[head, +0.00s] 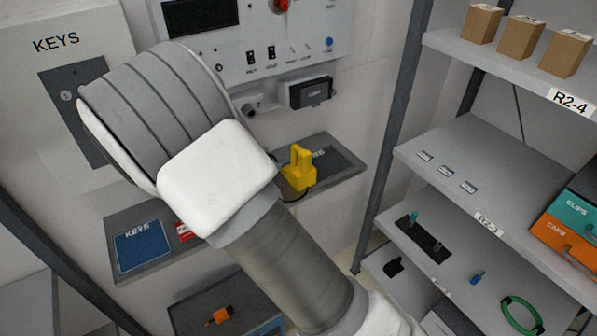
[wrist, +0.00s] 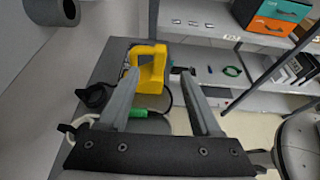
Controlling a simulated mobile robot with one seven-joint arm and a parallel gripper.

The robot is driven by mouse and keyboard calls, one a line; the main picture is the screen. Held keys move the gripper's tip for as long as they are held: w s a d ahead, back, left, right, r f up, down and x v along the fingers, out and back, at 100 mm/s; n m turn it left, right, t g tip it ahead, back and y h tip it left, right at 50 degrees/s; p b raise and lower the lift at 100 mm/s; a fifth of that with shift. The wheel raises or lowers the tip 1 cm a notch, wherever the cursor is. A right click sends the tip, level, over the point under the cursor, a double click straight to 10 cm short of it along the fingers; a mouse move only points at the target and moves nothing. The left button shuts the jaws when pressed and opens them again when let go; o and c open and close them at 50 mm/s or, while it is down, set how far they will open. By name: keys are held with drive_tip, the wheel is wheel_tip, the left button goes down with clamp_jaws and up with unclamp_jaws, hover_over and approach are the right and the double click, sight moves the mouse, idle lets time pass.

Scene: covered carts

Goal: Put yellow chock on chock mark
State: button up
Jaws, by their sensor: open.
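The yellow chock (head: 299,169) has a handle-like loop and stands on the right part of a grey wall shelf (head: 345,176) below the control panel. It also shows in the wrist view (wrist: 146,70), just beyond and between my fingertips, closer to the left one. My gripper (wrist: 158,77) is open, with a clear gap between its fingers; contact with the chock cannot be told. My arm hides the gripper in the head view. A dark mat (head: 333,157) with partly hidden lettering lies beside the chock. I cannot make out which mark is the chock mark.
A blue KEYS mat (head: 143,246) and a red item (head: 185,232) lie on the shelf's left part. An orange-black item (head: 220,315) sits lower down. A grey rack (head: 470,150) with boxes stands at right. A dark cable loops near the chock.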

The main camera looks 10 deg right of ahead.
drive_tip(key=x, duration=1.5)
drive_tip(key=shift+s+d+f, duration=0.1)
drive_tip(key=shift+f, duration=0.1)
clamp_jaws()
idle(0.8)
